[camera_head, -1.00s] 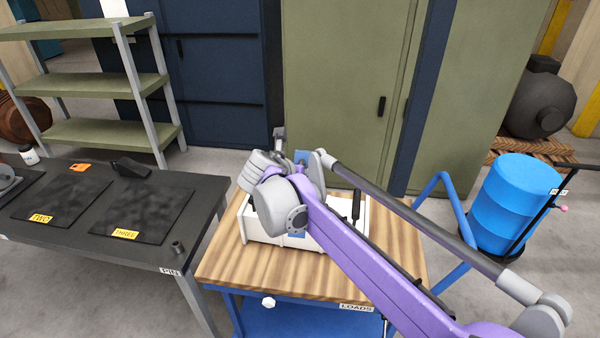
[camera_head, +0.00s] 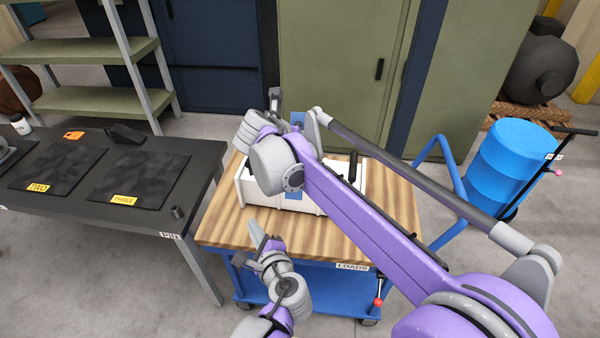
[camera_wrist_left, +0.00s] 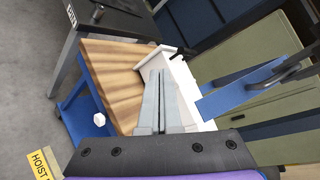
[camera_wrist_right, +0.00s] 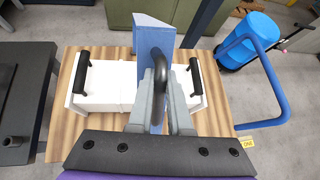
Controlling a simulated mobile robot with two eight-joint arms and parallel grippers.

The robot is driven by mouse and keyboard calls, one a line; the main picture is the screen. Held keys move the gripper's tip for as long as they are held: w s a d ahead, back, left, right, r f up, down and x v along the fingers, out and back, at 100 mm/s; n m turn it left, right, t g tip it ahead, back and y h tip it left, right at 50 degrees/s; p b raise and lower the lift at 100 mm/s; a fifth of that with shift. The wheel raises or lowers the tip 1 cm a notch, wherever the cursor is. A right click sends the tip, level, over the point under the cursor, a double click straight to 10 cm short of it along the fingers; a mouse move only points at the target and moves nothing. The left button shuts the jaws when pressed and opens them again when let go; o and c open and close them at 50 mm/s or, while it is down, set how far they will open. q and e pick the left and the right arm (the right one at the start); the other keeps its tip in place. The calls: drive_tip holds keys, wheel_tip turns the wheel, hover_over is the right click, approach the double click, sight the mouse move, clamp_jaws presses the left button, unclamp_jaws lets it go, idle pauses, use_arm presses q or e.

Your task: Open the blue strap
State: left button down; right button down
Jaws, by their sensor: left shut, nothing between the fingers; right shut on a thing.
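The blue strap (camera_wrist_right: 152,45) rises as a flat band from the white box (camera_wrist_right: 100,80) in the right wrist view, and stands up off the box in the left wrist view (camera_wrist_left: 240,90). A dark curved handle (camera_wrist_right: 184,85) is at the strap, by the fingers of my right gripper (camera_wrist_right: 158,75). That gripper is shut on the strap's handle, and its arm hides much of the box in the head view. My left gripper (camera_head: 262,248) is shut and empty at the table's front edge, in front of the box; its closed fingers also show in the left wrist view (camera_wrist_left: 160,100).
The box stands on a wood-topped blue cart (camera_head: 225,225) and has black handles at both ends. A blue drum (camera_head: 510,160) on a trolley is on the right. Cabinets stand behind.

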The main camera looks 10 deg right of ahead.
use_arm(q)
drive_tip(key=s+d+r+m+t+h, duration=0.25)
drive_tip(key=d+m+t+h, duration=0.2)
drive_tip(key=d+m, duration=0.7)
drive_tip(key=w+r, duration=0.1)
drive_tip(key=w, duration=0.3)
drive_tip(key=w+d+r+n, duration=0.1)
drive_tip(key=w, duration=0.3)
drive_tip(key=w+r+n+y, duration=0.1)
drive_tip(key=w, duration=0.2)
drive_tip(key=shift+w+d+r+n+t, duration=0.15)
drive_tip(key=shift+w+d+n+t, duration=0.15)
drive_tip(key=shift+w+t, duration=0.1)
drive_tip(key=shift+w+a+r, duration=0.1)
drive_tip(key=shift+w+r, duration=0.25)
drive_tip(key=shift+w+d+r+g, duration=0.25)
drive_tip(key=shift+w+r+g, duration=0.1)
drive_tip(key=shift+w+r, duration=0.65)
drive_tip(key=shift+r, duration=0.25)
use_arm(e)
drive_tip(key=shift+s+f, duration=0.1)
